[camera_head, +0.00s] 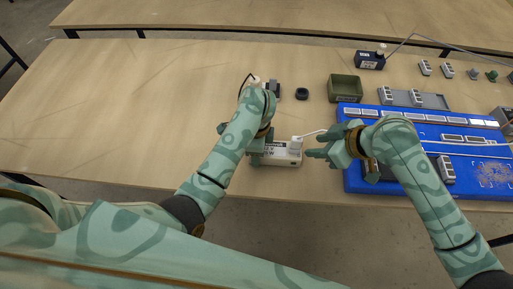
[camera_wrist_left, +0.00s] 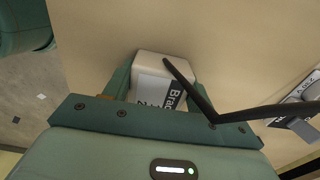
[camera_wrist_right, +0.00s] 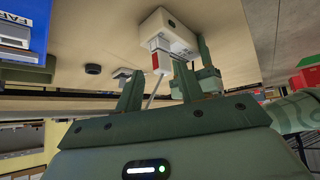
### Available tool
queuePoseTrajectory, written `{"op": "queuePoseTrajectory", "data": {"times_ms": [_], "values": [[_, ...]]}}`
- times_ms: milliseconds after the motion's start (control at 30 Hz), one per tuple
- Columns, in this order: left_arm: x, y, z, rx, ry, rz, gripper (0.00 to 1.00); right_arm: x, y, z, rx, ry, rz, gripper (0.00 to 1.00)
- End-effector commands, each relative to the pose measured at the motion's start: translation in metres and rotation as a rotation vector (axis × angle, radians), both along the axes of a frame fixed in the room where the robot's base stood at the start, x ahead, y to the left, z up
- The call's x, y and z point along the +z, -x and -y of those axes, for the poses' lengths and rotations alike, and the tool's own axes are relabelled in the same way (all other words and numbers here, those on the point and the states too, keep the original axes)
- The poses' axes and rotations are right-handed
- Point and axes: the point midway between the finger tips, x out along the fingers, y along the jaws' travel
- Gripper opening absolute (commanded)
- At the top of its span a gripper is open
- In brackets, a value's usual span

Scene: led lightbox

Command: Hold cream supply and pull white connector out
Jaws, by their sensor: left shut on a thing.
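The cream supply (camera_head: 282,159), a small labelled box, lies near the table's front edge. My left gripper is shut on it; the arm hides much of the grip in the head view. In the left wrist view the cream supply (camera_wrist_left: 160,68) sits between the fingers. The white connector (camera_head: 297,143) is in the supply's right end, with a thin pale cable. In the right wrist view the white connector (camera_wrist_right: 161,58) has a red mark and lies just beyond the fingertips. My right gripper (camera_head: 313,148) is open beside it; its fingers (camera_wrist_right: 157,72) are empty, the cable running between them.
The blue lightbox board (camera_head: 353,178) lies close by on the right. Behind are a green bin (camera_head: 345,88) and a small dark ring (camera_head: 301,94). A black cord (camera_wrist_left: 207,106) crosses the left wrist view. The table's left side is clear.

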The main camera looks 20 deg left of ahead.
Motion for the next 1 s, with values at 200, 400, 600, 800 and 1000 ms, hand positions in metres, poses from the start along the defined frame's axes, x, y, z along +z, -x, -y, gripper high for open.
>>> {"op": "queuePoseTrajectory", "data": {"times_ms": [200,400,600,800,1000], "values": [[0.001,-0.001,0.0,0.0,0.001,0.002,0.29,0.012,-0.024,-0.032,0.364,0.261,-0.045,0.38],[0.001,0.0,0.0,0.0,0.001,0.001,0.29,0.023,-0.03,-0.039,0.562,0.385,-0.059,0.38],[0.001,-0.001,0.0,0.0,0.002,0.001,0.29,0.006,-0.028,-0.045,0.582,0.397,-0.064,0.38],[0.001,-0.001,0.0,0.0,0.002,0.001,0.29,-0.021,-0.026,-0.053,0.58,0.397,-0.063,0.38],[0.001,-0.001,0.0,0.0,0.001,0.002,0.29,-0.038,-0.025,-0.058,0.579,0.396,-0.062,0.38]]}}
